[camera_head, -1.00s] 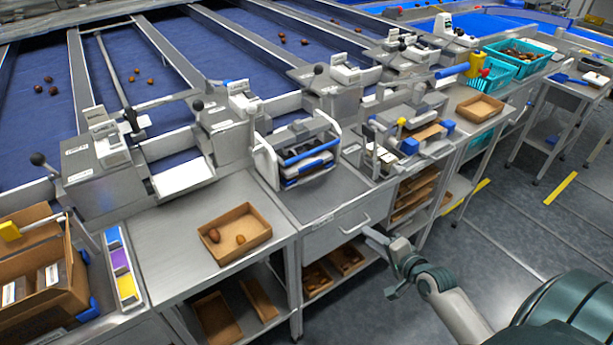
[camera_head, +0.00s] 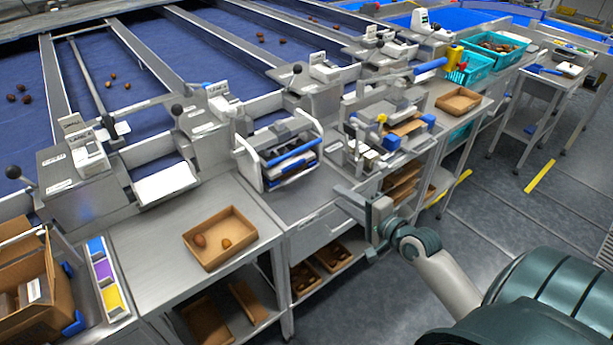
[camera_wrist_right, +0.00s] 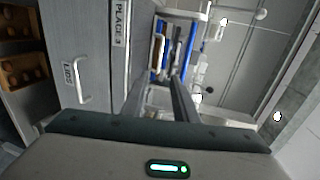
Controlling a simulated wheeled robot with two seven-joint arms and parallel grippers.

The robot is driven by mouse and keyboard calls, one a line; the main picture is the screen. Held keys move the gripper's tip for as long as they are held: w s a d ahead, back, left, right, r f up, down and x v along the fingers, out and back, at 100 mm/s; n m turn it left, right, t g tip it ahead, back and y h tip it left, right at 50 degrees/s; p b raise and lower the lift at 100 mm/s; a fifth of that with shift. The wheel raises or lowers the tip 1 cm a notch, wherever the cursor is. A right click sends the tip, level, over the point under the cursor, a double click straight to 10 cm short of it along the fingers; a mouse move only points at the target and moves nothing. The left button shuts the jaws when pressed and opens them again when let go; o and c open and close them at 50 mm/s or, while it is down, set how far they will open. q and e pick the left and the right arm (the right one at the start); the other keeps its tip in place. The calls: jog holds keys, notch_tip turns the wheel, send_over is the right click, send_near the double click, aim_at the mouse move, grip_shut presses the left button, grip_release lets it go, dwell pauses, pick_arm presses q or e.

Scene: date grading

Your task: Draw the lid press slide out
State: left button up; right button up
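The lid press (camera_head: 385,135) stands on the bench right of centre in the head view. It has a grey frame, a yellow knob (camera_head: 382,118) and blue-ended parts, with a brown piece (camera_head: 405,126) at its right side. I cannot clearly tell the slide from the rest of the press. My right gripper (camera_head: 342,195) is in front of the bench edge, below and left of the press, apart from it. Its fingers (camera_wrist_right: 158,88) stand apart in the right wrist view with nothing visibly held. My left gripper is out of view.
A white caddy with a blue handle (camera_head: 290,152) stands left of the press. Below is a closed drawer, its handle (camera_wrist_right: 80,82) and LIDS label showing in the right wrist view. A brown tray (camera_head: 236,222) holds two dates. Open floor (camera_head: 500,225) lies right.

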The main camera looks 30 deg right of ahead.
jog(key=p+x, duration=0.2)
jog(key=x, duration=1.4)
jog(key=shift+f+p, duration=0.15)
jog(key=shift+p, duration=0.15)
grip_shut()
dwell(0.9)
